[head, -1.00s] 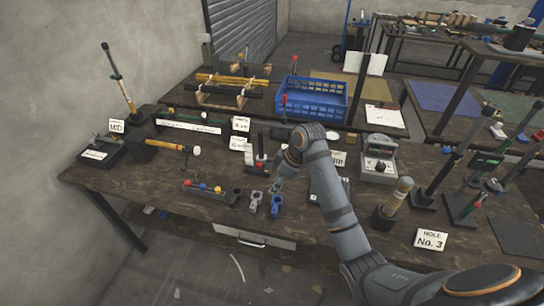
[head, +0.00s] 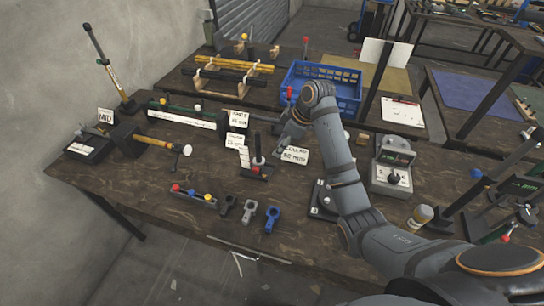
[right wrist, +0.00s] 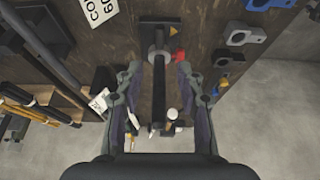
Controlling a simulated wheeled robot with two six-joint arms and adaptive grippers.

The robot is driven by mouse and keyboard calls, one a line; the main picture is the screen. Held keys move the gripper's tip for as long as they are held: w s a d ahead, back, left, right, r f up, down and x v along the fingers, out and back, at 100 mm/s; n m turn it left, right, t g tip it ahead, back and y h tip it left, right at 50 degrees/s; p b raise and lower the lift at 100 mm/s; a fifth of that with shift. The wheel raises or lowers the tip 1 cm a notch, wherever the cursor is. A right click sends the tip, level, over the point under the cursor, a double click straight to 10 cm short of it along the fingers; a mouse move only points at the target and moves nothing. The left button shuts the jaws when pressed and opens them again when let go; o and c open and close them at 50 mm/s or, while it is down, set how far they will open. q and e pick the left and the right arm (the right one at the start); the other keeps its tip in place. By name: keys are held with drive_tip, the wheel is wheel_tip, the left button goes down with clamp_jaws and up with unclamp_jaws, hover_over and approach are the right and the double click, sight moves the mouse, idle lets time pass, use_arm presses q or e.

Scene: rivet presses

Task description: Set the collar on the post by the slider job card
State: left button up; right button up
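A dark upright post on a small base (head: 254,173) stands mid-table, with a grey collar (right wrist: 159,55) around it and a red part beside it. My right gripper (head: 284,143) is just right of this post in the head view. In the right wrist view the gripper (right wrist: 159,69) is open, its fingers on either side of the post and apart from the collar. A job card reading "COLLAR 60" (head: 294,155) stands by the post. Two cards (head: 238,128) stand behind it, their text too small to read surely. My left gripper is out of view.
Black, grey and blue clamps (head: 249,213) lie near the front edge beside a block with coloured knobs (head: 193,194). A blue crate (head: 318,86) stands behind. A grey meter box (head: 391,165) stands on the right. A hammer-like tool (head: 162,143) lies left.

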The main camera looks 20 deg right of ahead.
hover_over(268, 163)
drive_tip(key=s+d, duration=0.1)
drive_tip(key=d, duration=0.1)
drive_tip(key=f, duration=0.5)
drive_tip(key=shift+s+f+p, duration=0.1)
drive_tip(key=shift+s+p, duration=0.1)
drive_tip(key=shift+p, duration=0.1)
drive_tip(key=x, duration=0.3)
drive_tip(key=shift+a+f, duration=0.1)
drive_tip(key=shift+f, duration=0.25)
drive_tip(key=shift+w+f, duration=0.1)
drive_tip(key=shift+c, duration=0.2)
clamp_jaws()
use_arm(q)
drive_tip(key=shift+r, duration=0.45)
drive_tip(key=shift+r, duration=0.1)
